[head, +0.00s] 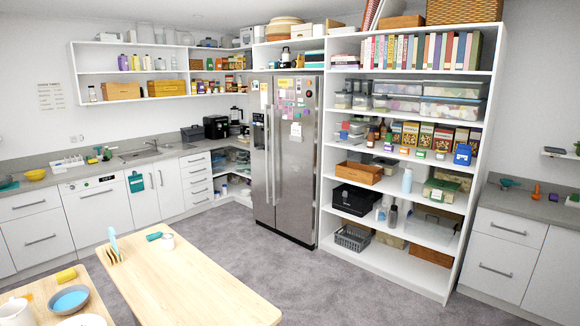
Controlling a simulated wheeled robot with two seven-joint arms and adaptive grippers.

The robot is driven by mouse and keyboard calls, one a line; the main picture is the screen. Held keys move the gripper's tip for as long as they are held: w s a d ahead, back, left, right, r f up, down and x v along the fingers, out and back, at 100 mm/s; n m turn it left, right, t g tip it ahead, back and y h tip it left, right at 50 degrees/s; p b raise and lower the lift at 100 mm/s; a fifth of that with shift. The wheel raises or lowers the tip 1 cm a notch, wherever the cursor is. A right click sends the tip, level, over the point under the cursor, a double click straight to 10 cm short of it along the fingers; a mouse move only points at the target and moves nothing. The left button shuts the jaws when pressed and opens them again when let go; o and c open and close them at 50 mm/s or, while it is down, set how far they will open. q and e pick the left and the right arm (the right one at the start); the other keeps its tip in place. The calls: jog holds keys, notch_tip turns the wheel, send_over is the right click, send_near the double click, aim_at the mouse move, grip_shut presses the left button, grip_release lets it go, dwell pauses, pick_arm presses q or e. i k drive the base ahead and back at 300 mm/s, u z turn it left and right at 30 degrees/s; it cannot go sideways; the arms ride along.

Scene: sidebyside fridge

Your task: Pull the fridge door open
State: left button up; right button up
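The fridge (296,181) is a tall steel side-by-side unit at the back middle of the room in the head view. It has two doors with long vertical handles (272,150) close together near the seam. The narrower left door (262,180) has a dark dispenser panel; the right door carries several magnets and notes. Both doors look shut. Neither of my grippers shows in the head view, so where they are relative to the fridge cannot be seen.
A light wooden table (185,290) stands in front, with a smaller one (50,285) at lower left. Grey carpet (240,235) lies open before the fridge. A loaded white shelf unit (400,262) stands right of it; counters line the left.

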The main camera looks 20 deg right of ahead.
aim_at(295, 158)
jog(key=z, duration=1.1)
jog(key=i, duration=4.2)
jog(key=u, duration=2.05)
jog(key=i, duration=4.85)
